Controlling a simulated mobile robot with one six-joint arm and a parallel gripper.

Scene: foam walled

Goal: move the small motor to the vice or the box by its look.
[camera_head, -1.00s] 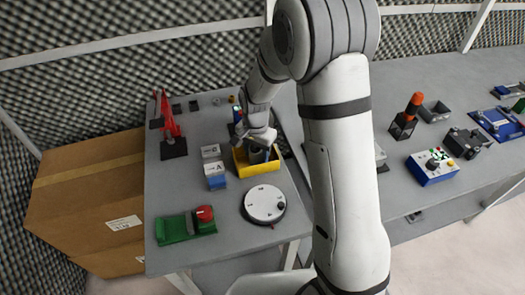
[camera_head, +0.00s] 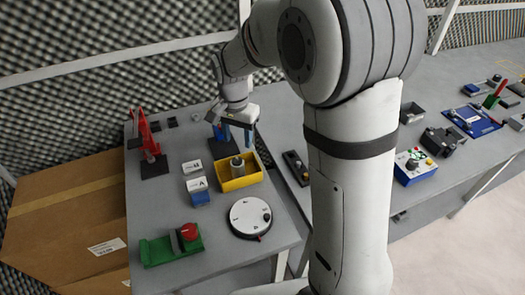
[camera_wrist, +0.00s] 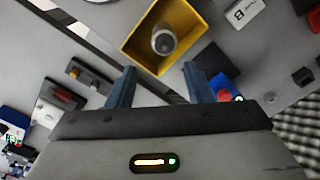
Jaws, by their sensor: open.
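The small motor, a grey cylinder with a round top (camera_head: 237,167), stands upright inside the yellow open box (camera_head: 240,184). In the wrist view the motor (camera_wrist: 163,41) shows from above within the yellow walls (camera_wrist: 133,47). My gripper (camera_head: 235,132) is open and empty, above and behind the box in the head view. In the wrist view its two blue-grey fingers (camera_wrist: 158,88) are apart, with the motor beyond them and not between them. A green device with a red round part (camera_head: 172,246), possibly the vice, sits at the table's front.
White label blocks A (camera_head: 196,185) and B (camera_head: 192,168) stand left of the box. A white round dial (camera_head: 250,216) lies in front. A red device on a black base (camera_head: 150,150) stands at the back left. Several devices, including a blue control box (camera_head: 414,167), are on the right.

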